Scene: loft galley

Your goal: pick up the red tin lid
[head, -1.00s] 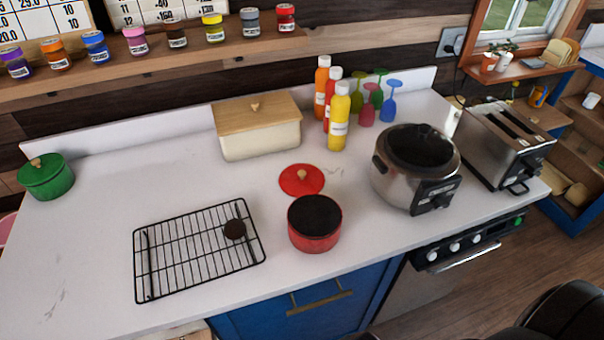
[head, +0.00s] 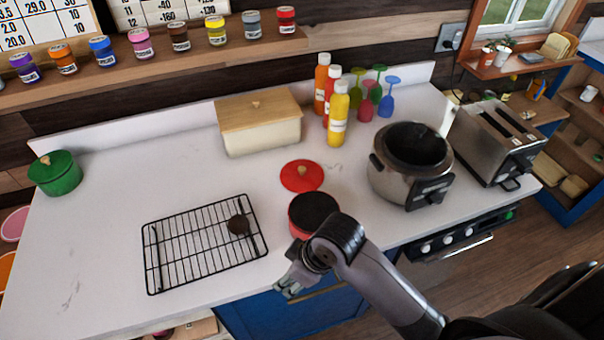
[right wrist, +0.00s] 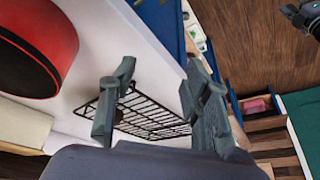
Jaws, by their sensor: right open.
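My right gripper (head: 287,287) is open and empty at the counter's front edge, in front of the pot and apart from the lid. In the right wrist view its two fingers (right wrist: 155,105) are spread, with the red pot (right wrist: 38,45) at upper left. The lid cannot be made out there.
A black wire rack (head: 203,243) with a dark round item (head: 238,225) lies left of the pot. A cream bread box (head: 260,130), sauce bottles (head: 338,115), coloured glasses and a steel cooker (head: 408,175) stand behind and right. Bare counter lies left of the lid.

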